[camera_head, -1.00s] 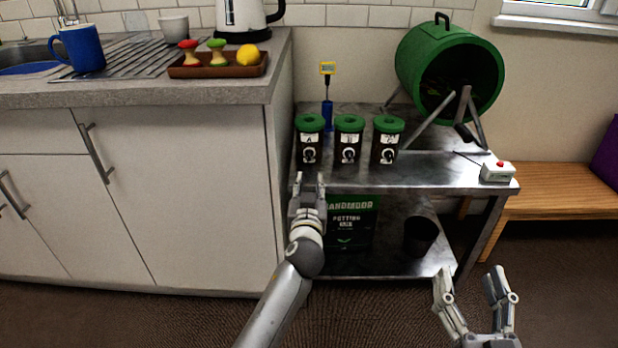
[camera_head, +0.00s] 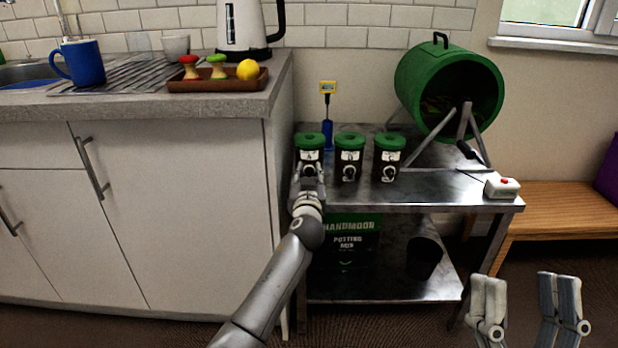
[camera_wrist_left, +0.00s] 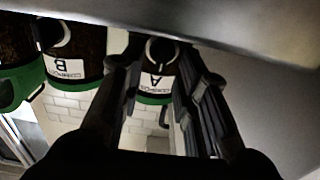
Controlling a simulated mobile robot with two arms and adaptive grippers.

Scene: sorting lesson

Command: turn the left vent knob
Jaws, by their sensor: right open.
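Three dark canisters with green lids stand in a row on the metal table. The left canister (camera_head: 310,142) is marked A, and its vent knob (camera_wrist_left: 160,49) shows in the wrist view as a dark knob with a pale ring. My left gripper (camera_head: 309,174) is in front of this canister at knob height, partly hiding the knob in the head view. In the wrist view, which looks upside down, its fingers (camera_wrist_left: 160,60) stand apart on either side of the knob; contact cannot be told. My right gripper (camera_head: 527,290) is open and empty at lower right, away from the table.
The middle canister (camera_head: 349,145) and right canister (camera_head: 388,145) stand close beside the left one. The kitchen cabinet (camera_head: 190,210) borders the table on the left.

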